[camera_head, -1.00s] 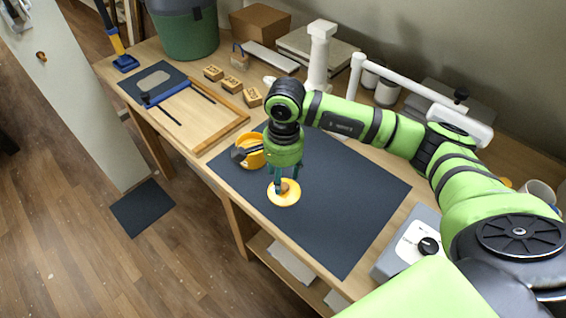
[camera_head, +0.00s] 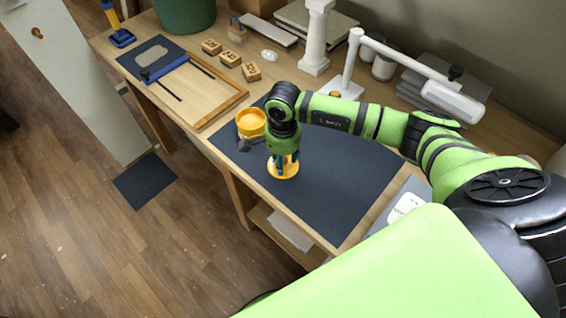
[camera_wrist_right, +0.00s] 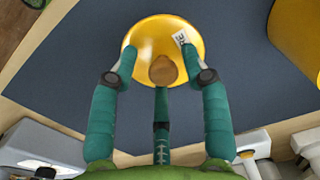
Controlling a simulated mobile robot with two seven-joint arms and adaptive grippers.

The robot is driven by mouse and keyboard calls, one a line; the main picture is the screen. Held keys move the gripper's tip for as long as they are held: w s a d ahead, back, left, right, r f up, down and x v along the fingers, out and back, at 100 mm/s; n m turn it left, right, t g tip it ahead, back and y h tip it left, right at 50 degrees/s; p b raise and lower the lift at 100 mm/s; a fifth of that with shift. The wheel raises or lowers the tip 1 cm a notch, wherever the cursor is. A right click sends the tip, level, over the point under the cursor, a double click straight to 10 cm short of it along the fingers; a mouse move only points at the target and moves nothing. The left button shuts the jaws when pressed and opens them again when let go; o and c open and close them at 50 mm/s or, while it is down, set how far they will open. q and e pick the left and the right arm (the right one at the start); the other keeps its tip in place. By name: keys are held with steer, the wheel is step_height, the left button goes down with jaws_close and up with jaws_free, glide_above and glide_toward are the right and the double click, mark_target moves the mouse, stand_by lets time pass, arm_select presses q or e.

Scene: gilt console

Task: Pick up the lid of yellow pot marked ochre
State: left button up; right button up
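The yellow lid (camera_head: 289,171) lies on the dark mat near its front edge, with a round brown knob (camera_wrist_right: 163,70) on top. Whether the fingertips touch the lid is unclear. The open yellow pot (camera_head: 251,122) stands just left of it, and partly shows in the wrist view (camera_wrist_right: 300,35). My left gripper is out of view.
The dark mat (camera_head: 345,190) is clear to the right. A wooden tray (camera_head: 205,95), several wooden blocks (camera_head: 230,58) and a white pillar (camera_head: 316,40) stand farther back. The table's front edge is close.

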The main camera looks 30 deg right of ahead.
steer(key=shift+w+d+f, duration=0.1)
steer(key=shift+d, duration=0.05)
steer(key=c, duration=0.6)
